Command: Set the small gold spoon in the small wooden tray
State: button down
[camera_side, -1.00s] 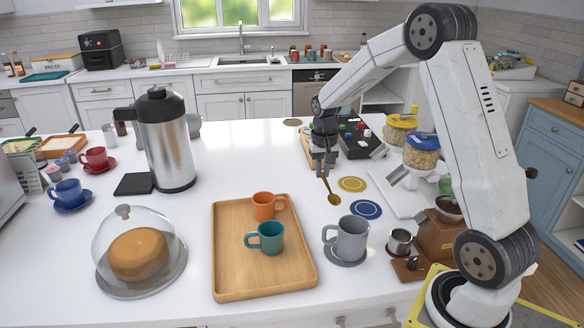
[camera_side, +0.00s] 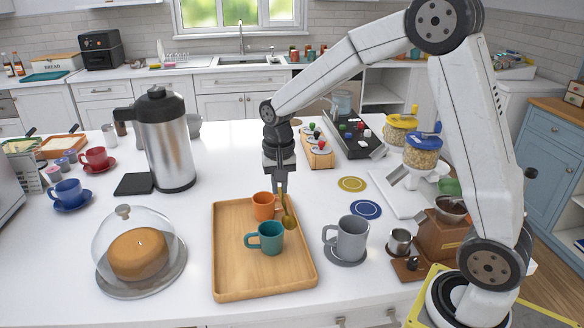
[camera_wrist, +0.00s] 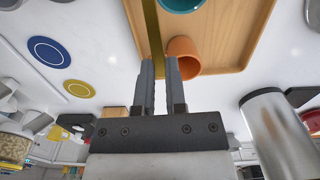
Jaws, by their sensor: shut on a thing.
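The small gold spoon (camera_side: 288,222) hangs bowl down from my gripper (camera_side: 281,192), which is shut on its handle. In the wrist view the gold handle (camera_wrist: 152,25) stands between the fingers of my gripper (camera_wrist: 160,65). The wooden tray (camera_side: 235,275) lies on the white counter. In the side view the spoon shows over the tray's right part, beside the orange mug (camera_side: 263,206) and the teal mug (camera_side: 268,239), which both stand in the tray. I cannot tell whether the spoon touches a mug or the tray.
A grey mug (camera_side: 351,240) on a saucer stands right of the tray. A glass-domed cake (camera_side: 138,254) stands to its left, and a steel carafe (camera_side: 168,145) behind left. The tray's front part is bare. Blue (camera_side: 365,209) and yellow (camera_side: 352,184) coasters lie at right.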

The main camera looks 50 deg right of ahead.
jog(key=a, duration=0.4)
jog(key=shift+s+a+r, duration=0.15)
jog(key=shift+s+r, duration=0.15)
jog(key=shift+r, duration=0.1)
jog(key=shift+w+f, duration=0.1)
send_over(233, 223)
jog(key=s, duration=0.1)
notch_tip(233, 223, down, 8)
jog(key=shift+r, duration=0.1)
jog(key=shift+w+f, duration=0.55)
jog(key=shift+f, duration=0.15)
